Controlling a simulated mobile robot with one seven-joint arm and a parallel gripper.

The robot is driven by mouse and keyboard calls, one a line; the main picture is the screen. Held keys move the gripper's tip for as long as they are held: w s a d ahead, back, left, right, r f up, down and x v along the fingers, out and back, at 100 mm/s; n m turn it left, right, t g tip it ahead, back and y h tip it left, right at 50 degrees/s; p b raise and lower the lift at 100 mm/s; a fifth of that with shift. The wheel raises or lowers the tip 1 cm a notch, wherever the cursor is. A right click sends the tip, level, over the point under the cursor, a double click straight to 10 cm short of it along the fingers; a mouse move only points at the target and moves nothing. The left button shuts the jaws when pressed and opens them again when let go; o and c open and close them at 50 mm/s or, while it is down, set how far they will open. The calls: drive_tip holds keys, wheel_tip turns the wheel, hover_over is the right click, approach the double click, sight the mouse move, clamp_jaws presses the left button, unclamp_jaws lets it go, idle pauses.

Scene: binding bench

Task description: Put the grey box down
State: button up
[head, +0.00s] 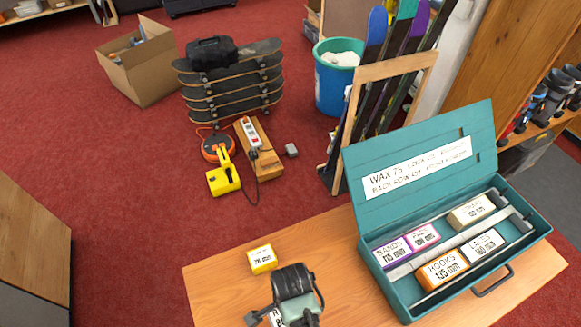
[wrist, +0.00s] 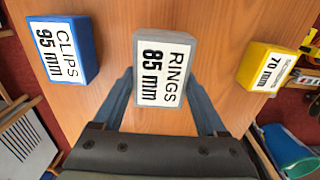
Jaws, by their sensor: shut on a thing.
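The grey box (wrist: 163,72), labelled RINGS 85 mm, is between the two fingers of my gripper (wrist: 160,98) in the wrist view. My gripper is shut on it. In the head view my gripper (head: 290,312) is over the near left part of the wooden table (head: 222,280). Only a bit of the grey box's label (head: 275,318) shows there; my wrist hides the rest. I cannot tell whether the box touches the table top.
A yellow box (head: 262,258), 70 mm, stands close by; it is right of the grey box in the wrist view (wrist: 266,68). A blue CLIPS 95 mm box (wrist: 62,50) is on the left there. An open teal toolbox (head: 404,303) with several labelled boxes fills the table's right.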

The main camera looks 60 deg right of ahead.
drive_tip(key=shift+f, duration=2.1)
drive_tip(key=shift+f, duration=0.2)
drive_tip(key=o, duration=1.4)
drive_tip(key=shift+r, duration=0.15)
